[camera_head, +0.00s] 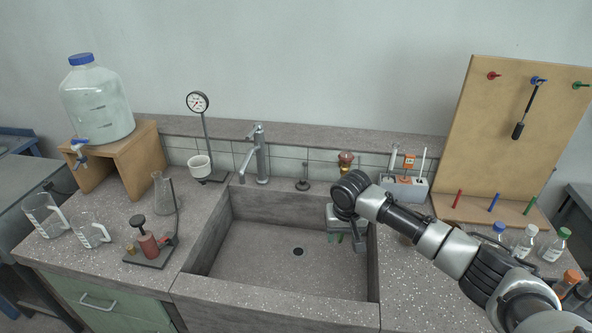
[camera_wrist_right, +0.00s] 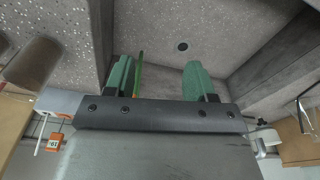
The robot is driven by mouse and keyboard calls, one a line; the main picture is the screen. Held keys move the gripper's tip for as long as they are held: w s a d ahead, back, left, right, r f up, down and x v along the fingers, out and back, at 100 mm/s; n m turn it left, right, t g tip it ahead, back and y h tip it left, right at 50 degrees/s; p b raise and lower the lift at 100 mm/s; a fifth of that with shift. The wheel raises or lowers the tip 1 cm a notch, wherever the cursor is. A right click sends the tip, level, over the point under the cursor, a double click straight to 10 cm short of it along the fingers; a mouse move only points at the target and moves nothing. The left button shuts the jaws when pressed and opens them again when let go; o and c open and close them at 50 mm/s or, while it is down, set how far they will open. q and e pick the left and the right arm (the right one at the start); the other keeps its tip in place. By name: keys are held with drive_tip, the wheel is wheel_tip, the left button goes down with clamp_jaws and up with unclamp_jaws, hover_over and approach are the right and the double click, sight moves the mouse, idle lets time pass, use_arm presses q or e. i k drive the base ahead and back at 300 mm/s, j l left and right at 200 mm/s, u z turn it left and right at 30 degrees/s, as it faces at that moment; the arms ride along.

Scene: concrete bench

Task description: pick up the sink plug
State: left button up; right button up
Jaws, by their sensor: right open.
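The sink plug is hard to single out. A small dark piece (camera_head: 303,185) with a round base and an upright knobbed stem stands on the ledge behind the sink and may be it. The grey stone sink (camera_head: 250,264) has an open round drain (camera_head: 298,251) in its floor, which also shows in the right wrist view (camera_wrist_right: 182,46). My right gripper (camera_head: 348,240) hangs over the right side of the sink, right of the drain. In the right wrist view its green fingers (camera_wrist_right: 158,78) are apart, with nothing clearly held between them. My left gripper is out of view.
A tap (camera_head: 260,155) and a gauge stand (camera_head: 200,140) are behind the sink. Bottles (camera_head: 524,241) are at the right, glassware (camera_head: 93,232) at the left. The sink floor is clear.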

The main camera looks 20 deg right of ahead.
sight(302, 186)
drive_tip(key=i, duration=1.2)
